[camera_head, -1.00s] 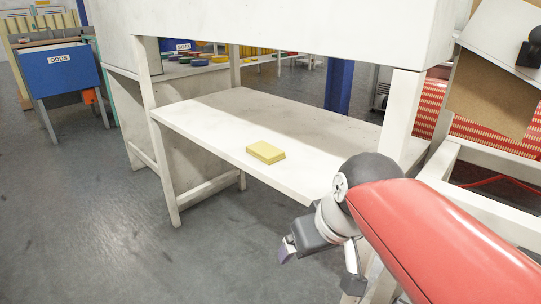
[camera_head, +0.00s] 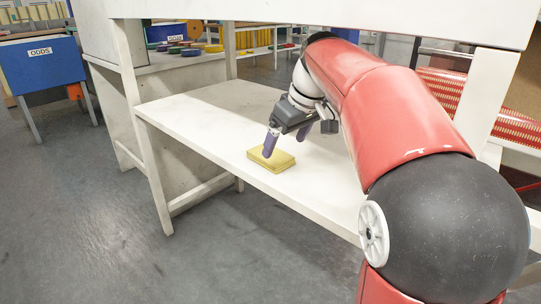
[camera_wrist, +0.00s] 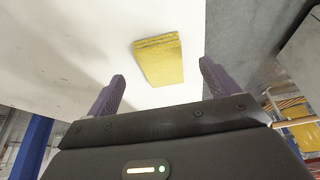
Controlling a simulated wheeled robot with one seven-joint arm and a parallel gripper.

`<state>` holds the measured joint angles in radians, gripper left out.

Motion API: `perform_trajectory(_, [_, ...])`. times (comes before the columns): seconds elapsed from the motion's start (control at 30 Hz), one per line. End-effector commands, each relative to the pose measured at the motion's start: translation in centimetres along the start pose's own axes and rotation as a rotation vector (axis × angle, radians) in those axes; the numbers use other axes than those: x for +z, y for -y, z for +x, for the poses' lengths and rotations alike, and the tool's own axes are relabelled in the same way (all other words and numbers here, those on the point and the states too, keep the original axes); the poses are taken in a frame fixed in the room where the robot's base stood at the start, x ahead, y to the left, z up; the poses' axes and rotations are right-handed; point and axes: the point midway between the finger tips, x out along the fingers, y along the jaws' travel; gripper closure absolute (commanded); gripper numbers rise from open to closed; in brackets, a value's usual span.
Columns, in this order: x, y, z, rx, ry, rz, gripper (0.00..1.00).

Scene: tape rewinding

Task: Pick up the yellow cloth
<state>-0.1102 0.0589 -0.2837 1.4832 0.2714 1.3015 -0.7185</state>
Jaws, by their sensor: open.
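The yellow cloth (camera_head: 271,159) is a small folded block lying flat on the white lower shelf (camera_head: 215,140), near its front edge. My gripper (camera_head: 285,143) is over the shelf, just above and behind the cloth, with its purple fingers pointing down. In the wrist view the cloth (camera_wrist: 160,59) lies ahead of the fingertips, between the lines of the two spread fingers (camera_wrist: 162,82). The gripper is open and empty. In the head view one finger partly overlaps the cloth's back edge; I cannot tell whether they touch.
A white upper panel (camera_head: 300,25) hangs above the shelf, and white posts (camera_head: 145,130) stand at its ends. My red arm covers the shelf's right part. The shelf's left part is bare. A blue bin (camera_head: 42,62) stands far left.

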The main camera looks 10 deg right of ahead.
Motion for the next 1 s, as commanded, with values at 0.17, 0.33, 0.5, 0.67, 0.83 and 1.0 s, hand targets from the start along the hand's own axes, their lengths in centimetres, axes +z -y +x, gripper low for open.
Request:
perform_trajectory(0.17, [-1.5,-0.1,0.6,0.001,0.0,0.0,0.13])
perform_trajectory(0.33, [-2.8,0.0,1.4,0.0,0.002,-0.001,0.13])
perform_trajectory(0.5, [-2.5,0.0,4.5,-0.001,0.001,-0.001,0.13])
perform_trajectory(0.67, [-2.6,0.0,6.0,0.0,-0.001,-0.001,0.13])
perform_trajectory(0.83, [-2.6,0.0,6.1,0.001,-0.002,-0.001,0.13])
perform_trajectory(1.0, [-2.6,0.0,6.1,0.001,-0.002,-0.001,0.24])
